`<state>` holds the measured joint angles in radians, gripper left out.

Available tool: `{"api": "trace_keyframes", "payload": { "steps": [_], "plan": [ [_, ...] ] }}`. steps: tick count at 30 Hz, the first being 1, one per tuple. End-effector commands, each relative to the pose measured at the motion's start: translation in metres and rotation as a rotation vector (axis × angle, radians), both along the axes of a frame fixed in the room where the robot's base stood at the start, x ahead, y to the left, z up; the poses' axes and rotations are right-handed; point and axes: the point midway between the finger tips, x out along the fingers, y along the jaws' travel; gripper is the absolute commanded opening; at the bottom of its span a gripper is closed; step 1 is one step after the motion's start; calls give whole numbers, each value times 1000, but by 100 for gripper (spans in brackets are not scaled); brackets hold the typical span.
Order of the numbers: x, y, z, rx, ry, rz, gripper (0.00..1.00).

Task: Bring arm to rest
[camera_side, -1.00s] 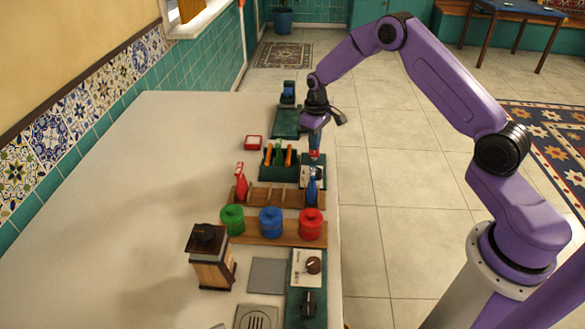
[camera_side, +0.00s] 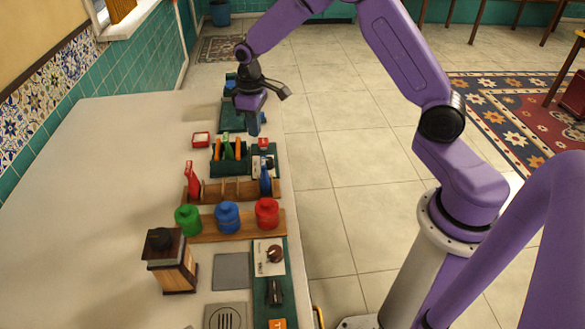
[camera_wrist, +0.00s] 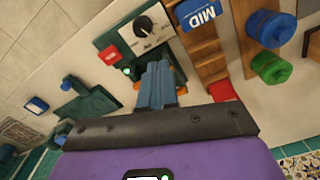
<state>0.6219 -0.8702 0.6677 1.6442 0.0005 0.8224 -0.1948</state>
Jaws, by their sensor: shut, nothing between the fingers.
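My gripper (camera_side: 254,129) is shut and empty, pointing down above the far right part of the counter. Its blue fingers lie together in the wrist view (camera_wrist: 158,75). It hangs clear of a small dial panel (camera_side: 264,165) and of the green rack (camera_side: 229,166) with orange and green pieces. In the wrist view, the panel with a black dial (camera_wrist: 146,32) shows just beyond the fingertips. My purple arm reaches in from the right.
Red, blue and green lidded jars (camera_side: 227,217) stand on a wooden shelf on the white counter (camera_side: 95,190). A wooden box with a dark top (camera_side: 170,262) stands nearer. A red dish (camera_side: 201,139) lies left of the gripper. The counter's left side is bare.

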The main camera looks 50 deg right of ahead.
Motion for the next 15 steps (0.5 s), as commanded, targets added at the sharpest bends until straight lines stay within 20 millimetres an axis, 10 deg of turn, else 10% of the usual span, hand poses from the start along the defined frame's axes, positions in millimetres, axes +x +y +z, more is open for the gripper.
{"api": "trace_keyframes", "payload": {
  "steps": [6,15],
  "plan": [
    [-84,53,51,4,-9,166,0],
    [-214,74,91,10,-14,389,0]
  ]
}}
